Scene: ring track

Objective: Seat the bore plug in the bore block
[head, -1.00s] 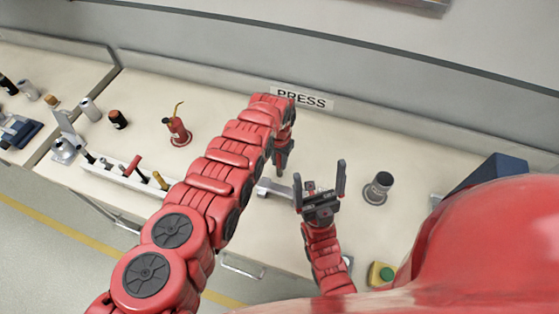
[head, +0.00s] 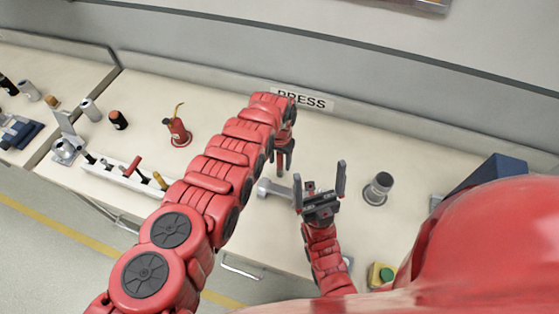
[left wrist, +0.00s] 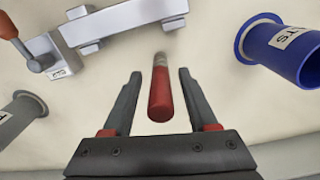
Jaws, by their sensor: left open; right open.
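A slim plug (left wrist: 160,92) with a red handle and a grey far end shows in the left wrist view. It stands between the open fingers of my left gripper (left wrist: 158,76), with a gap on each side. In the head view my left gripper (head: 284,152) points down over the bench, partly behind its own arm. A grey metal fixture (left wrist: 130,22) with a labelled block (left wrist: 52,62) lies beyond the fingers; it seems to be the bore block, but no bore is clear. The fixture (head: 272,189) is partly hidden in the head view. My right gripper (head: 322,194) is open, empty and points up.
A grey flanged cylinder (head: 378,188) stands right of my right gripper. A blue labelled tube (left wrist: 285,50) is at the right of the left wrist view. A red oil can (head: 178,131) and a white tool rack (head: 115,174) stand to the left. A green button box (head: 381,275) is near the front.

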